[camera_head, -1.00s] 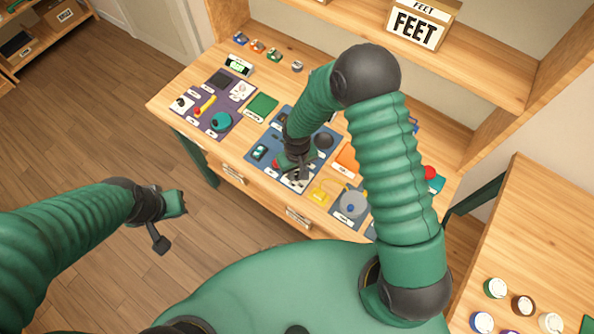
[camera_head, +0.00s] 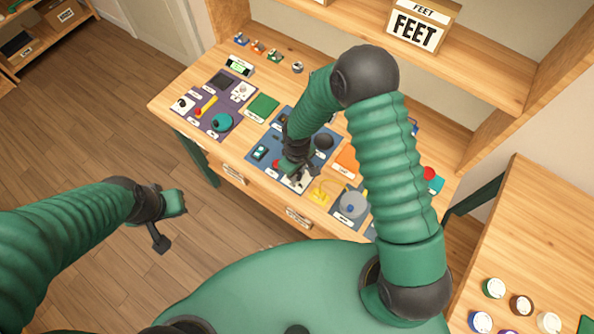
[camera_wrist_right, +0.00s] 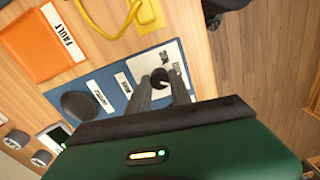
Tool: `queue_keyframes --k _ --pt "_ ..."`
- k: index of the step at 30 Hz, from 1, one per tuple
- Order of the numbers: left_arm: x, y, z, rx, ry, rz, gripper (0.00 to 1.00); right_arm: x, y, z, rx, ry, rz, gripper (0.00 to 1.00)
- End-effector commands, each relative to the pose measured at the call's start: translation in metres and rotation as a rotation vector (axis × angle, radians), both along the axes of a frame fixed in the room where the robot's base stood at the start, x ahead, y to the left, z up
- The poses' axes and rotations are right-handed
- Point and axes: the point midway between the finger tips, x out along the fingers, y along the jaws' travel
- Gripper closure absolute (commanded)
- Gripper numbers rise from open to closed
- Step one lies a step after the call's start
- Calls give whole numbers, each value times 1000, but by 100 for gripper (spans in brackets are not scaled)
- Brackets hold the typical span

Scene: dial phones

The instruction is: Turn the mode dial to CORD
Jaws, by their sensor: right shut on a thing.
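The mode dial is a small dark knob on a white plate (camera_wrist_right: 170,62) on the blue panel, seen in the right wrist view; the plate also shows in the head view (camera_head: 303,182). My right gripper (camera_wrist_right: 160,80) has its two dark fingers at either side of the knob and is shut on it. In the head view my right gripper (camera_head: 296,172) is low over the blue panel and hides most of the dial. The dial's lettering is too small to read. My left gripper (camera_head: 172,222) hangs over the floor, fingers spread and empty.
On the panel is a large black round knob (camera_wrist_right: 80,104). Beside the panel lie an orange FAULT card (camera_wrist_right: 36,48) and a yellow piece (camera_wrist_right: 135,14). A purple panel (camera_head: 208,122) and a green square (camera_head: 262,106) lie farther left. A shelf with a FEET box (camera_head: 414,30) stands behind.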

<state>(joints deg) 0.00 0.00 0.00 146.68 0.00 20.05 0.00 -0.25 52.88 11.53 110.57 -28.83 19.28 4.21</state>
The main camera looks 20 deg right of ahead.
Motion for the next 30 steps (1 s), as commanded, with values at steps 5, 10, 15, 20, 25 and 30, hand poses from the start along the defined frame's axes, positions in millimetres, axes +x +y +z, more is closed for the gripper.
queue_keyframes --k 5,10,15,20,25,30 --pt "0 0 5 0 0 0 100 -2 0 0 0 4 162 100" --pt "0 0 8 0 0 0 100 -2 0 0 0 4 309 100" --pt "0 0 11 0 0 0 100 -2 0 0 0 4 427 100" --pt "0 0 13 0 0 0 100 -2 0 0 -1 4 507 100" --pt "0 0 14 0 0 0 100 -2 -1 -1 -1 4 557 100" --pt "0 0 14 0 0 0 100 -2 -1 -1 -1 4 577 100"
